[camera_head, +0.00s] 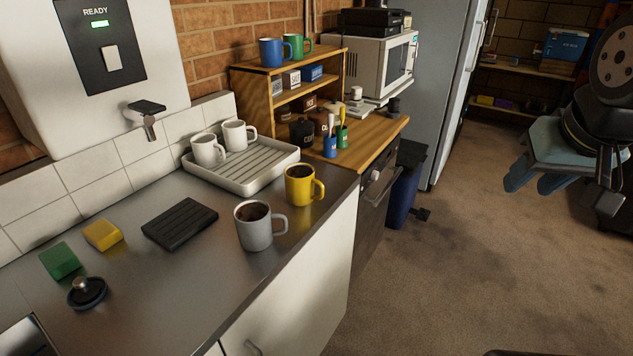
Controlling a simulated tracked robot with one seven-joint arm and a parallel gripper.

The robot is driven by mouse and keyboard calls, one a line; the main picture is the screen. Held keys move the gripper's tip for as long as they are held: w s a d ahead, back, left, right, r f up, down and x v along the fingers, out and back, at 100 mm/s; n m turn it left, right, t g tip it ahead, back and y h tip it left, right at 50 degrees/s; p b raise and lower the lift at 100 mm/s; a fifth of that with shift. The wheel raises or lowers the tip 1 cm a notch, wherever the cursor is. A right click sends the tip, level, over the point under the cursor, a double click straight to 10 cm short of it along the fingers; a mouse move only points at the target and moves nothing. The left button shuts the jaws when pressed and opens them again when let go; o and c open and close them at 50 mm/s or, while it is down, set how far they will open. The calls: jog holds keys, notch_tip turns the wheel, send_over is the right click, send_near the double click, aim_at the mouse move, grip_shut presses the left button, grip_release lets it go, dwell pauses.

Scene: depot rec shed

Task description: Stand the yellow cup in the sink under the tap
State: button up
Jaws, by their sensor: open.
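The yellow cup (299,188) stands upright on the steel worktop (215,270), near its front edge, handle to the right. Dark brown content shows inside it. A corner of what looks like the sink (22,338) shows at the bottom left; most of it is out of view. A spout with a dark lever (148,122) sticks out of the white wall-mounted water heater (60,70); no other tap shows. My gripper (531,182) is at the far right, over the floor, well apart from the cup. It is open, with nothing seen in it.
A grey mug (253,232) with dark content stands close in front of the yellow cup. Behind is a draining rack (255,178) with two white mugs. A black slatted mat (180,222), two sponges (103,235) and a dark knobbed plug (87,292) lie leftward.

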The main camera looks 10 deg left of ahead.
jog(key=shift+o, duration=1.4)
jog(key=shift+w+a, duration=0.15)
jog(key=shift+w, duration=0.05)
jog(key=o, duration=0.8)
jog(key=w+a+f+m+g+y, duration=0.1)
jog(key=w+a+f+m+y, duration=0.1)
jog(key=w+a+m+y, duration=0.3)
jog(key=w+a+m, duration=0.4)
jog(key=w+a, duration=0.2)
jog(key=a, duration=0.4)
jog(key=shift+w+a+f+g, duration=0.15)
jog(key=shift+w+f+g, duration=0.15)
jog(key=m+y, duration=0.3)
jog(key=m, duration=1.1)
send_near(301, 175)
jog(key=s+a, duration=0.2)
jog(key=s, duration=0.1)
jog(key=shift+d+x, duration=0.25)
jog(key=shift+x, duration=2.7)
